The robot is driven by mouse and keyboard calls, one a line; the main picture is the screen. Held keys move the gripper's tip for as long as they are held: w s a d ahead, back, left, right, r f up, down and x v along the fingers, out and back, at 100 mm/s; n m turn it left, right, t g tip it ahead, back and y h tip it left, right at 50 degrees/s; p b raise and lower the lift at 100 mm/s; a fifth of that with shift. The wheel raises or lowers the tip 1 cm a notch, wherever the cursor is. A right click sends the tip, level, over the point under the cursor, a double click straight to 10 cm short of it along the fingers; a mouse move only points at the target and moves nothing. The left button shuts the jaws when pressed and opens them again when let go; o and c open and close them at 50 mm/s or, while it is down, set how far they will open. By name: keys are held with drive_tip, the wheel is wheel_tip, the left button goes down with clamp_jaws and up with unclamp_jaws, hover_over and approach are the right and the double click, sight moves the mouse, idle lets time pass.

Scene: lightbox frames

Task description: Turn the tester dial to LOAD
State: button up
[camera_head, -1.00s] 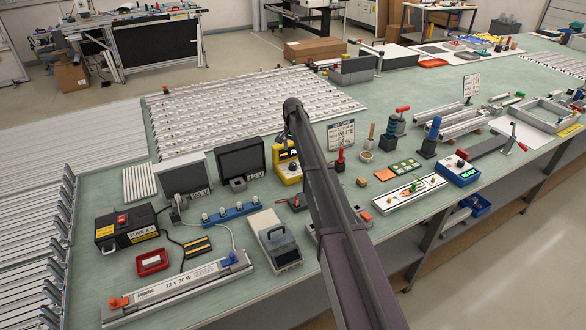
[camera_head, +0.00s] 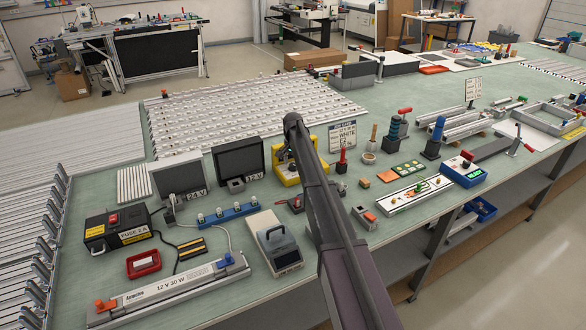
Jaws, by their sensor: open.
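I cannot tell for sure which device is the tester, and no dial marked LOAD is readable. A blue box (camera_head: 464,178) with a small lit green display and a red part on top stands at the right front of the bench. A pale box (camera_head: 262,228) with a handle and dark front stands near the front edge, left of my arm. A yellow device (camera_head: 285,178) is partly hidden behind my arm.
The green bench (camera_head: 225,268) is crowded. A long lamp unit (camera_head: 170,291), a black fuse box (camera_head: 116,230) and a red tray (camera_head: 143,264) are at the left front. A white card (camera_head: 341,135) stands beyond my arm.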

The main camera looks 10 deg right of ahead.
drive_tip(key=shift+f, duration=0.2)
clamp_jaws()
idle(0.3)
drive_tip(key=shift+n, duration=0.3)
drive_tip(key=n, duration=0.3)
drive_tip(key=shift+n, duration=2.1)
drive_tip(key=shift+s, duration=0.1)
